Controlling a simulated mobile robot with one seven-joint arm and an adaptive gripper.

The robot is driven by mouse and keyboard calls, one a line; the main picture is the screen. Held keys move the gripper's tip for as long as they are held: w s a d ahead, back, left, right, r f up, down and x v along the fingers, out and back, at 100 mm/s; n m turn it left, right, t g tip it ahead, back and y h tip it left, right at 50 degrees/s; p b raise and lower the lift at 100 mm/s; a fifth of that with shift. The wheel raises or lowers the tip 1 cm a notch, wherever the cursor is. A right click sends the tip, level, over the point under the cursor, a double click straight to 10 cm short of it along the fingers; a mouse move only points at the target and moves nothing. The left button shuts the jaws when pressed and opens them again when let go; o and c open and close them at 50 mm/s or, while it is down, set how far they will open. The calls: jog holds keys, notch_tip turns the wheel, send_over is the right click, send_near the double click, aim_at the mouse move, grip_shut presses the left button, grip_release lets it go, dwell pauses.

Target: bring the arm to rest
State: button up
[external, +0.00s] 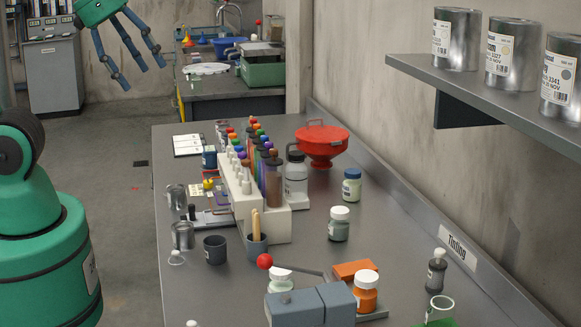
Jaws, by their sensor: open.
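My gripper (128,54) is at the top left of the external view, raised above the floor and left of the bench. The green end of my arm (98,8) runs out of the top of the picture. A large green part of my arm (38,235) also stands at the left edge, beside the bench.
The grey bench (400,225) holds a rack (240,195) of colored tubes, a red funnel-like vessel (322,140), several jars and a grey press (310,305). A wall shelf (420,68) carries metal cans (512,55). Open floor (110,130) lies below my gripper.

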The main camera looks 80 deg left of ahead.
notch_tip(320, 180, down, 7)
jog(key=b, duration=0.7)
